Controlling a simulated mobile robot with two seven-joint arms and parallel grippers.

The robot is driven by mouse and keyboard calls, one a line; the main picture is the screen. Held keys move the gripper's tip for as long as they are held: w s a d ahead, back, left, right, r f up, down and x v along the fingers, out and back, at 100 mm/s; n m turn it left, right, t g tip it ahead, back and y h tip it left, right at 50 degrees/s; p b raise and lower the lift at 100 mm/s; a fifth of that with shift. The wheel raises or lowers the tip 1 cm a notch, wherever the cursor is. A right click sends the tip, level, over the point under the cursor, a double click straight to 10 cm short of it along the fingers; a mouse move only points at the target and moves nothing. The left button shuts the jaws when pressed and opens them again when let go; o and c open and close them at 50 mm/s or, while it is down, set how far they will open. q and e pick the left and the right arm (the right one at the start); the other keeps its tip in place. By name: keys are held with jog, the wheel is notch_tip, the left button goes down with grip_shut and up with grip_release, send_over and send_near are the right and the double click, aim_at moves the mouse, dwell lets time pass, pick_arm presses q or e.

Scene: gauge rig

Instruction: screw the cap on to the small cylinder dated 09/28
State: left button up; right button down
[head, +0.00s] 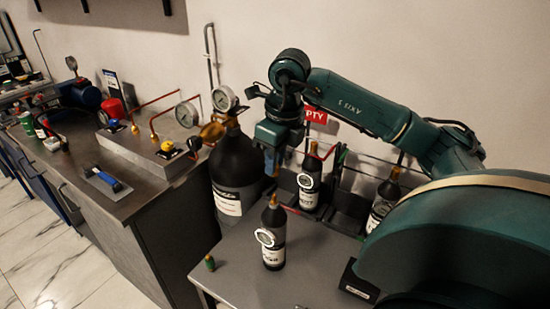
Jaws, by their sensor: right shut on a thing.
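The label dates are too small to read. My right gripper (271,162) is above and apart from the front cylinder's top. It is shut on a small orange-brown thing, seemingly the cap, mostly hidden by the fingers. My left gripper is out of view.
A large black cylinder (236,165) with a gauge stands left of the table. A red sign (315,115) is behind my arm. The counter (150,198) holds gauges and copper pipes. The table front is clear.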

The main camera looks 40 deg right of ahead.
jog(key=shift+f+b, duration=0.7)
jog(key=shift+f, duration=0.05)
notch_tip(320, 180, down, 2)
jog(key=shift+f+b, duration=0.2)
jog(key=shift+b, duration=0.75)
jog(key=shift+f+b, duration=0.5)
jog(key=shift+f, duration=0.2)
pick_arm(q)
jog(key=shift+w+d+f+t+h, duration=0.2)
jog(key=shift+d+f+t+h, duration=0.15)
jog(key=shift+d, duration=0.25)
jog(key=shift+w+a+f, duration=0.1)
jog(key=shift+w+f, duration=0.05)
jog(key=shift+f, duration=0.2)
pick_arm(e)
jog(key=shift+f, duration=0.15)
